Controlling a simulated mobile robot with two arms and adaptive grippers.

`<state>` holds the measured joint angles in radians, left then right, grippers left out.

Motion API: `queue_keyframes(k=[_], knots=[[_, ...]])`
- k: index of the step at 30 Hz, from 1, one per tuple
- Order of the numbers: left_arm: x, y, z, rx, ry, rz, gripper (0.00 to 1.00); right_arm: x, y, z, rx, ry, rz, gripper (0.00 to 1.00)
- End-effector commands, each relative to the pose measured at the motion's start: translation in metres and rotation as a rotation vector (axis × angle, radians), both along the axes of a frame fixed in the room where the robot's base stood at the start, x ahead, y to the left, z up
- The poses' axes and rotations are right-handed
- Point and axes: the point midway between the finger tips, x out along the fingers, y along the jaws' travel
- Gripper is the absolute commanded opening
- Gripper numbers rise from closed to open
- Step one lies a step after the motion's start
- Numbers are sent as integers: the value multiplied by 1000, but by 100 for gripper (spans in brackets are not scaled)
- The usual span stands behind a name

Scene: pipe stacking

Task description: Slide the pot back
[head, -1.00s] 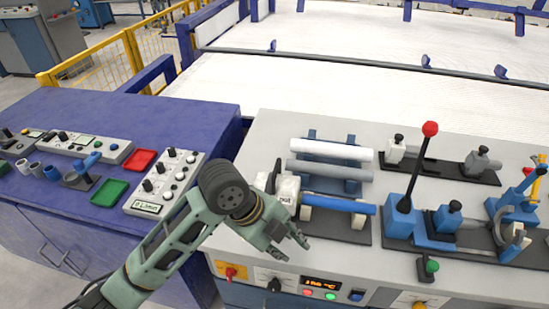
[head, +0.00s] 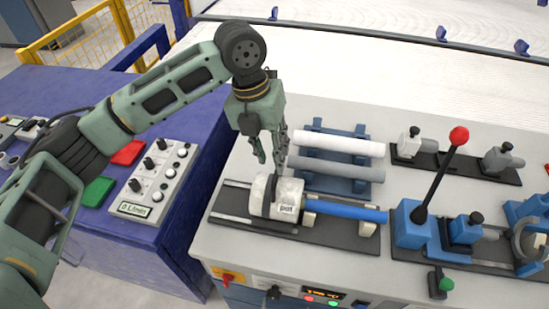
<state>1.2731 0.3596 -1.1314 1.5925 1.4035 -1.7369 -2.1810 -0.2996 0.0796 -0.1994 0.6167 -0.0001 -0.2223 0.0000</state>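The pot is a white cylinder marked "pot" (head: 289,207), lying on a dark slide base (head: 338,235) on the grey bench. A black upright handle (head: 268,196) stands at the pot's left part. A blue pipe (head: 350,209) runs from the pot's right side over pale supports. My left gripper (head: 270,165) points down just above and behind the handle. Its fingers look apart with nothing between them; I cannot tell whether a fingertip touches the handle. My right gripper is not in view.
White and grey pipes (head: 340,145) lie on a blue rack behind the pot. A lever with a red knob (head: 459,136) stands on the blue clamp unit at right. A blue table (head: 185,215) with a control box (head: 155,182) is at left. Slide base left of the pot is clear.

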Motion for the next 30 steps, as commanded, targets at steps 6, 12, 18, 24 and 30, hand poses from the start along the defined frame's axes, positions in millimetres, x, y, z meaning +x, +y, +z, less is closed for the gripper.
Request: queue_keyframes(k=[6, 12, 18, 24, 30], knots=[[-1, -6, -31, 1, 1, 3, 27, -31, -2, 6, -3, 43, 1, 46], [-1, -8, -42, 0, -1, 2, 27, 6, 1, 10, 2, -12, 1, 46], [-1, -8, -43, 0, -2, 2, 27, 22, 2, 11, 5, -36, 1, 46], [-1, -8, -43, 0, -2, 2, 11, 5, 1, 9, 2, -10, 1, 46], [-1, -8, -43, 1, -2, 2, 0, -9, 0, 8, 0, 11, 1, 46]])
